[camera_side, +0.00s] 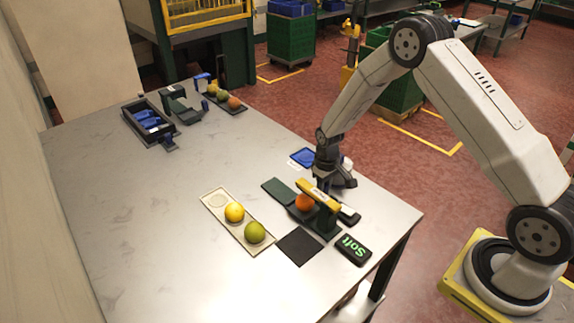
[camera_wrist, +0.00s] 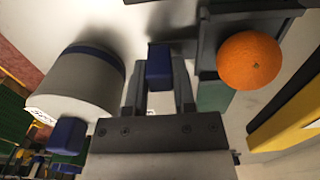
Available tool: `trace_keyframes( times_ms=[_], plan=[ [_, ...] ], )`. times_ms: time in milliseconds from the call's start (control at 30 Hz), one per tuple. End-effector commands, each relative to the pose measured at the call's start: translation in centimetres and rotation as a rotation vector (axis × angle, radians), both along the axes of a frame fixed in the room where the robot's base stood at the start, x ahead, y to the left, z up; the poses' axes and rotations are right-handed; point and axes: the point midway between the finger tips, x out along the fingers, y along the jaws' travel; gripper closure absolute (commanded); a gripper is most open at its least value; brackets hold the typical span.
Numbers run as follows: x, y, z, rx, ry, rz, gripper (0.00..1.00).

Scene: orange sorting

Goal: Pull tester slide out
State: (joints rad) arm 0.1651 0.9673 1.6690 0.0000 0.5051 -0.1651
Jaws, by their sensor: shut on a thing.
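The tester has a yellow bridge (camera_side: 318,195) over a dark green slide (camera_side: 279,191). An orange (camera_side: 305,202) sits on the slide by the bridge; the wrist view shows it too (camera_wrist: 250,61), right of my fingers. My gripper (camera_wrist: 160,85) points down behind the bridge. It is shut on a small blue block, which looks like the slide's handle (camera_wrist: 159,66). In the side view the fingertips and handle are hidden. The display (camera_side: 353,249) beside the tester reads "Soft" in green.
A pale tray (camera_side: 217,201) holds a yellow and a green fruit. A dark square pad (camera_side: 299,246) lies before the tester. A white cylinder with a blue band (camera_wrist: 80,82) stands close left of my fingers. More fruit and dark fixtures stand at the back; the table's left is clear.

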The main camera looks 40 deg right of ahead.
Motion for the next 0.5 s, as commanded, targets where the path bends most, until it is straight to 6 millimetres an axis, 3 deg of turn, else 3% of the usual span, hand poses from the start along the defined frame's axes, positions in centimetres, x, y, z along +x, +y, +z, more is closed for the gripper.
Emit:
trace_keyframes(
  times_ms=[333,500],
  plan=[
    [0.1,0.0,0.1,0.0,0.001,0.0,1.0],
    [1.1,0.0,0.1,0.0,-0.001,0.0,1.0]
  ],
)
